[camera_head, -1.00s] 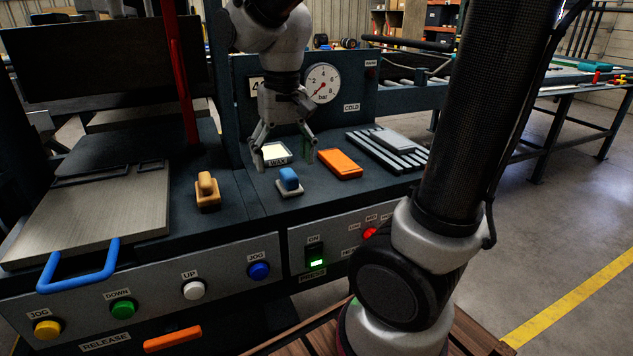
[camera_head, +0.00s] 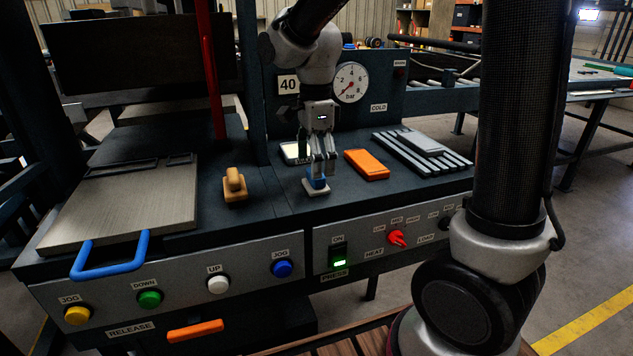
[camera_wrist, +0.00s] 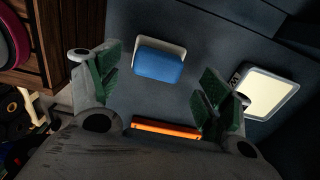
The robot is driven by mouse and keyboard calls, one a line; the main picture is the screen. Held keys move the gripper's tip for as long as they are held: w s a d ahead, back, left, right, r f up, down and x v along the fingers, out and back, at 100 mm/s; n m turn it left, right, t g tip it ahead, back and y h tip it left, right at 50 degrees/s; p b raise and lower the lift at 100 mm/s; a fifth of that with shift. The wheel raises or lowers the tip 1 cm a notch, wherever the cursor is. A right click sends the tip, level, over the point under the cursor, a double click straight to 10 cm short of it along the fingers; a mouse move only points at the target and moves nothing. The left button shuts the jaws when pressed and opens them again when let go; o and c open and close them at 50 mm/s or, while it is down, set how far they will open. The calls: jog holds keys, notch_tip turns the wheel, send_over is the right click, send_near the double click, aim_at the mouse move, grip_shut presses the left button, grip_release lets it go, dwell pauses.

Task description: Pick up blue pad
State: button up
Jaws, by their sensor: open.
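The blue pad (camera_head: 316,181) is a small blue block on a pale base, resting on the dark bench top of the press. In the wrist view the blue pad (camera_wrist: 158,67) lies ahead of the gap between the green-lined fingers, nearer the top edge. My gripper (camera_head: 322,172) is just above and behind the pad in the head view, with its fingers partly covering it. In the wrist view my gripper (camera_wrist: 157,88) is open and empty, its fingers well apart. I cannot tell whether a finger touches the pad.
A white-topped wax block (camera_head: 292,153) stands just behind my gripper. An orange block (camera_head: 366,164) lies to the right, with a grey rack (camera_head: 422,150) beyond it. A tan-handled block (camera_head: 234,185) sits to the left. Bare bench top lies between them.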

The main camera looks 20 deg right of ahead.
notch_tip(320, 180, down, 3)
jog(key=shift+s+f, duration=0.15)
jog(key=shift+f, duration=0.05)
jog(key=c, duration=1.1)
jog(key=shift+r, duration=0.1)
notch_tip(320, 180, up, 10)
jog(key=shift+o, duration=1)
jog(key=shift+c, duration=0.5)
